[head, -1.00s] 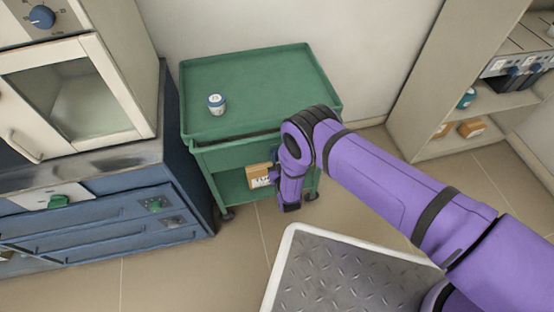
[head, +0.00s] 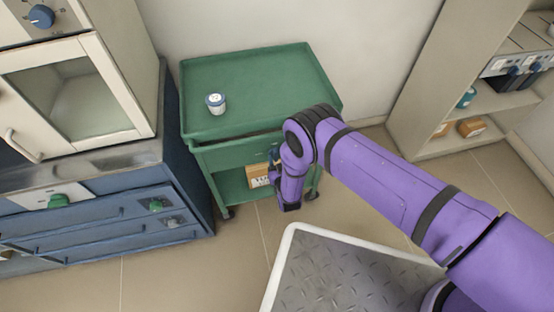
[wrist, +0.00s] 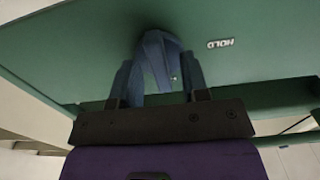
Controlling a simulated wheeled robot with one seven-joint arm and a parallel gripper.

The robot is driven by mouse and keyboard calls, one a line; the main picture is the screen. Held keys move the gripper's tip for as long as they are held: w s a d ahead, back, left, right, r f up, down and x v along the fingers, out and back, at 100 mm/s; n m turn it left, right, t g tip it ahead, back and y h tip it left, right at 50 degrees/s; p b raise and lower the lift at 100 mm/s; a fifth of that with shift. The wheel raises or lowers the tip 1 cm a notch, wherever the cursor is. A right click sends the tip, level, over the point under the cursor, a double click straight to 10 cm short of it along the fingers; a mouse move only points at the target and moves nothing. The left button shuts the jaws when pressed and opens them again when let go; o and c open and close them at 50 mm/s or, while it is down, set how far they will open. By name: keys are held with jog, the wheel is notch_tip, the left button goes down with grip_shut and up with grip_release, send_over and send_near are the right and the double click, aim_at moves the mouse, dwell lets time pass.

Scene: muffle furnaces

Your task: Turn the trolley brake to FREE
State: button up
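The green trolley (head: 260,85) stands against the wall in the head view, and its front panel fills much of the wrist view (wrist: 80,50). A white HOLD label (wrist: 221,44) shows upside down on that panel, right of my fingers. My gripper (wrist: 160,60) is at the trolley's front, its blue fingers reaching up to the panel. A blue piece shows between and near the fingertips; I cannot tell if it is the brake lever or part of the fingers. A FREE label is not visible.
A white jar with a blue band (head: 216,103) stands on the trolley top. A cardboard box (head: 258,175) sits on its lower shelf. Blue drawers (head: 110,215) with a furnace (head: 75,95) above stand close at left. A shelf unit (head: 440,95) stands at right. Floor shows in front.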

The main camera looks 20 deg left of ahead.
jog(key=v, duration=1)
jog(key=shift+s, duration=0.35)
jog(key=shift+d, duration=0.2)
